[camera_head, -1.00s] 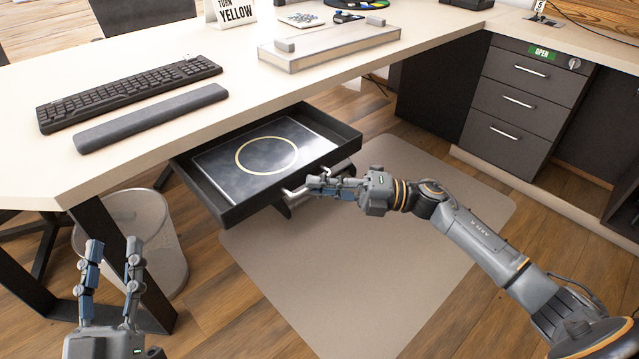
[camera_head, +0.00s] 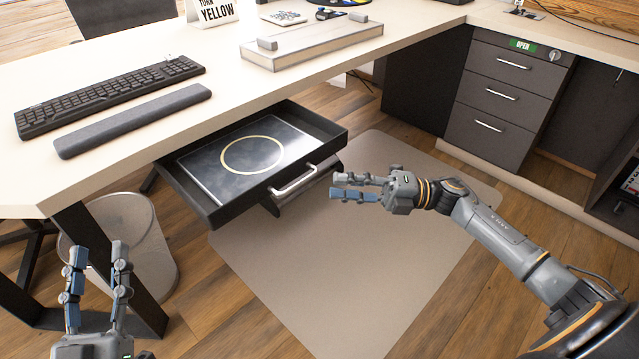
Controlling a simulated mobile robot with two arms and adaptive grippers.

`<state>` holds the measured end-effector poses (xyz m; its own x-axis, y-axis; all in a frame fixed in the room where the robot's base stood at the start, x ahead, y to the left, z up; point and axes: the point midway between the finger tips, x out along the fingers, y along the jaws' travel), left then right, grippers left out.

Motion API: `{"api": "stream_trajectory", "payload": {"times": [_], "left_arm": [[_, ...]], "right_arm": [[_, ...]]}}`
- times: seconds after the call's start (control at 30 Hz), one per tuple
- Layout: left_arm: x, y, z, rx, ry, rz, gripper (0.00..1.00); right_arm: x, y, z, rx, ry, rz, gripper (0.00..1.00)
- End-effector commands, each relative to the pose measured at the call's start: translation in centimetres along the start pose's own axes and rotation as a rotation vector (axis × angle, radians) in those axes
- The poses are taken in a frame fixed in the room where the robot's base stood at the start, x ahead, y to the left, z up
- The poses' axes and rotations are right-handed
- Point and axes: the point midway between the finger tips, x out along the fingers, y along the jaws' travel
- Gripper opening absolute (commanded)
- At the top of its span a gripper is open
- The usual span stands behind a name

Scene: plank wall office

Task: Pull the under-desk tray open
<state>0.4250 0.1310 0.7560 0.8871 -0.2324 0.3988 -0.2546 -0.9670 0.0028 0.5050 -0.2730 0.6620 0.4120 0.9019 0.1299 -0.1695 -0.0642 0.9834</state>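The under-desk tray (camera_head: 205,211) is a black shallow drawer standing out from under the desk's front edge. A dark sheet with a pale ring (camera_head: 215,175) lies in it. A silver bar handle (camera_head: 294,181) is on its front. My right gripper (camera_head: 334,188) is just right of the handle, apart from it, with its fingers spread slightly and nothing between them. My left gripper (camera_head: 97,250) is at the lower left, fingers upright and apart, empty, away from the tray.
The desk (camera_head: 120,80) holds a keyboard (camera_head: 110,95), a wrist rest (camera_head: 135,120) and a flat box (camera_head: 310,45). A waste bin (camera_head: 135,245) stands by the desk leg at left. A drawer cabinet (camera_head: 500,100) stands at right. The floor mat (camera_head: 330,270) is clear.

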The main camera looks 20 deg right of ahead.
Motion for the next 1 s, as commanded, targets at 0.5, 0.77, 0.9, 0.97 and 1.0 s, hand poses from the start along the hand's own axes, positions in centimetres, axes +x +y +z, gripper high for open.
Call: {"api": "stream_trajectory", "payload": {"times": [0.5,0.77,0.9,0.97,1.0], "left_arm": [[0.0,0.0,0.0,0.000,0.000,0.000,0.40],[0.0,0.0,0.0,0.000,-0.001,0.000,0.40],[0.0,0.0,0.0,0.000,0.000,0.000,0.40],[0.0,0.0,0.0,0.000,0.000,0.000,0.40],[0.0,0.0,0.0,0.000,0.000,0.000,0.40]], "right_arm": [[-4.5,0.0,0.0,0.000,0.000,0.000,0.32],[-4.4,0.0,0.0,0.000,0.000,0.000,0.32],[-4.3,-0.1,-0.1,0.003,-0.001,0.003,0.32],[-3.6,-0.2,-0.5,0.021,-0.009,0.021,0.32],[-2.8,-0.3,-1.0,0.045,-0.022,0.045,0.32]]}}
